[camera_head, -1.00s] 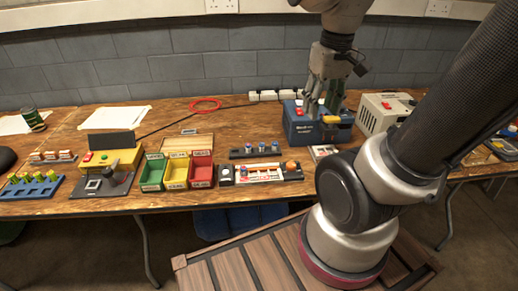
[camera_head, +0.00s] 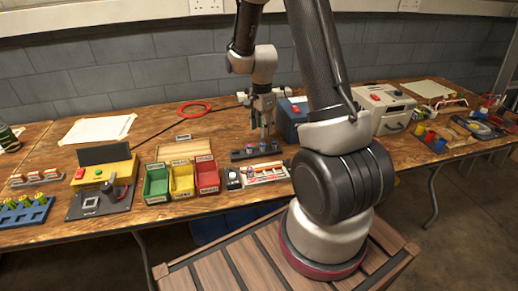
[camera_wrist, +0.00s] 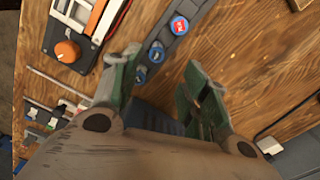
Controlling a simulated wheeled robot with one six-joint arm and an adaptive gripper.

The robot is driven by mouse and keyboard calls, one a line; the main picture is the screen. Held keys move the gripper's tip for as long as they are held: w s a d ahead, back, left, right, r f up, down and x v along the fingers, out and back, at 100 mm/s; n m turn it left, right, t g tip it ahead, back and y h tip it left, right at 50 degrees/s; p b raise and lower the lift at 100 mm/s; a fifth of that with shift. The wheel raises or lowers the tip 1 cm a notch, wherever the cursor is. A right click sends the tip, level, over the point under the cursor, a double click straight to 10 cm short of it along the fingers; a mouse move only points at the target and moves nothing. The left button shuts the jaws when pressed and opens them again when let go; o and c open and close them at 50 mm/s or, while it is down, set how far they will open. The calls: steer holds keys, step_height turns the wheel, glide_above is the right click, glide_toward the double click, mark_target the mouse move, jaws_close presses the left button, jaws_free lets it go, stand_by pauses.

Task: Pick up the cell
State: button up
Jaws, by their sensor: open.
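Small cells stand in a dark rack (camera_head: 242,156) near the middle of the table. In the wrist view the rack (camera_wrist: 172,38) runs up from between my fingers. One cell has a red top with a blue rim (camera_wrist: 180,25); another shows a blue rim (camera_wrist: 157,52), and a third is partly hidden by my left-hand finger. My gripper (camera_head: 266,132) is open and points down over the right end of the rack. In the wrist view its green-padded fingers (camera_wrist: 162,78) stand apart, with no cell clearly held between them.
A dark tester with an orange knob (camera_wrist: 68,51) lies left of the fingers. Green, yellow and red bins (camera_head: 181,182) stand left of the rack. A blue box (camera_head: 291,122) is close on the right, partly behind my arm. A white box (camera_head: 386,108) stands farther right.

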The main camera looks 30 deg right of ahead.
mark_target(262, 143)
steer(key=shift+f+m, duration=0.2)
steer(key=shift+m, duration=0.1)
steer(key=f, duration=0.7)
steer(key=shift+s+a+f, duration=0.1)
steer(key=shift+s+f, duration=0.1)
steer(key=shift+s, duration=0.1)
steer(key=shift+c, duration=0.2)
jaws_close()
